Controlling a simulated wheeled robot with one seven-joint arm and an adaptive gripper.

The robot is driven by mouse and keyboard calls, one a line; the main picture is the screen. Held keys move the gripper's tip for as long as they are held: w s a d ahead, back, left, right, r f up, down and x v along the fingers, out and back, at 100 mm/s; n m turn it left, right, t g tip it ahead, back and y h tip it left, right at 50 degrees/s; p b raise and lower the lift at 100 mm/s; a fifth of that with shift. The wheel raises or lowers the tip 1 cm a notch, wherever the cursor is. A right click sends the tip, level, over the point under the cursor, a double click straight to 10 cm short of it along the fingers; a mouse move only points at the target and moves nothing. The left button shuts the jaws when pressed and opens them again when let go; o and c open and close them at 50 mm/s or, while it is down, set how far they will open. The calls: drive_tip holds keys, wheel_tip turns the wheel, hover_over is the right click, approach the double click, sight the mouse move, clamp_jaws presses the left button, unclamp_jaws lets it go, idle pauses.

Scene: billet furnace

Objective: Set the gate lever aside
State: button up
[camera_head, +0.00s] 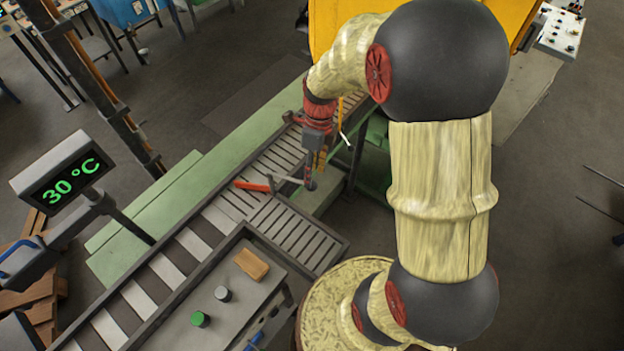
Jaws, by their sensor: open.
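The gate lever (252,186) has a red-orange grip. It lies low over the roller conveyor, left of my gripper, and a thin grey bar runs from its right end toward my gripper. My gripper (310,182) points down at the conveyor's right edge, close to this bar. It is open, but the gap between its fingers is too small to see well. Whether a finger touches the bar cannot be told.
The roller conveyor (193,243) runs diagonally, with a short side branch (297,237). A grey table (238,321) holds a tan block (251,264), a grey cylinder (222,293) and a green cylinder (200,319). A display (64,176) reading 30 °C stands left.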

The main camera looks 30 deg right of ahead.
wheel_tip(320, 180, up, 7)
drive_tip(key=d, duration=0.1)
drive_tip(key=shift+w, duration=0.4)
drive_tip(key=s+a+f+n+t+b, duration=0.1)
drive_tip(key=s+a+n+t+b, duration=0.1)
drive_tip(key=n+b, duration=0.4)
drive_tip(key=s+a+f+n+t+h+b, duration=0.1)
drive_tip(key=s+a+f+n+t+b, duration=0.1)
drive_tip(key=s+n+b, duration=0.5)
drive_tip(key=s+a+f+n+t+b, duration=0.1)
drive_tip(key=s+a+n+t+b, duration=0.2)
drive_tip(key=n+b, duration=0.4)
drive_tip(key=s+a+n, duration=0.1)
drive_tip(key=n, duration=0.7)
drive_tip(key=shift+s+a+f+h, duration=0.25)
drive_tip(key=shift+a+f+h, duration=0.05)
drive_tip(key=shift+f+h, duration=0.1)
drive_tip(key=shift+c, duration=0.5)
